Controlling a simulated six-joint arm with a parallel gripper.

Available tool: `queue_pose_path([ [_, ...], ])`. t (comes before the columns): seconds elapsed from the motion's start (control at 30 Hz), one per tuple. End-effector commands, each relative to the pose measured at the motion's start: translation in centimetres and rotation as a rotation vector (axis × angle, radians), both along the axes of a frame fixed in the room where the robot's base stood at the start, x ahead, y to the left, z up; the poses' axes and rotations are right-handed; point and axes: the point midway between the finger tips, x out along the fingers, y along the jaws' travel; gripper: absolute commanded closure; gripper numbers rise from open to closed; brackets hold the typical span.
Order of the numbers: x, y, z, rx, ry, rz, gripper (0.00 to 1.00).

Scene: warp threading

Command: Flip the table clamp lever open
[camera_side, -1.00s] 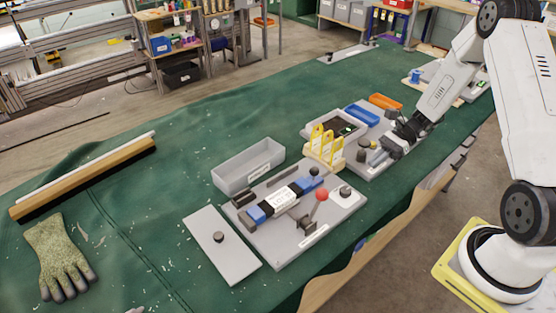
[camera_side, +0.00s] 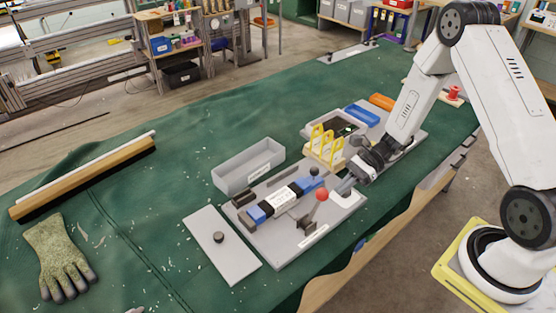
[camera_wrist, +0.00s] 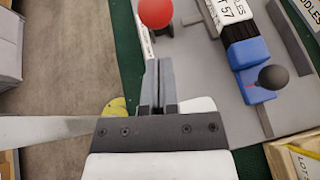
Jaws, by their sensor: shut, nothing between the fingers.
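The table clamp stands on a grey base plate (camera_side: 272,248) on the green-covered table. Its lever has a red ball knob (camera_side: 322,194) and stands tilted up from a dark bracket (camera_side: 307,223). The red knob also shows at the top of the wrist view (camera_wrist: 156,12). My gripper (camera_side: 344,186) is just right of the red knob in the side view, apart from it. In the wrist view my gripper's fingers (camera_wrist: 159,72) are together and empty, a little below the knob. A blue-ended block with a white label (camera_side: 284,198) lies behind the lever.
A black ball knob (camera_side: 314,171) stands near the block's far end; it also shows in the wrist view (camera_wrist: 273,77). Yellow upright hooks (camera_side: 325,146) stand just behind. A grey bin (camera_side: 248,166) is behind the plate. A glove (camera_side: 60,258) lies far left.

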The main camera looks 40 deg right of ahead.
Motion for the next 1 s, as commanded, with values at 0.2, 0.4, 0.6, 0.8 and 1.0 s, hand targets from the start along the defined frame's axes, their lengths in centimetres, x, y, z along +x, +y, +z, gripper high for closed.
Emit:
queue_pose_path([
  [0.2,0.3,1.7,0.6,-0.001,0.000,0.001,1.00],
  [0.4,0.4,2.0,0.7,-0.001,0.000,-0.001,1.00],
  [0.6,0.4,2.0,0.7,-0.001,0.000,-0.001,1.00],
  [0.8,0.4,2.1,0.7,-0.006,0.000,0.000,1.00],
  [1.0,0.4,2.4,1.1,-0.037,0.000,0.001,1.00],
])
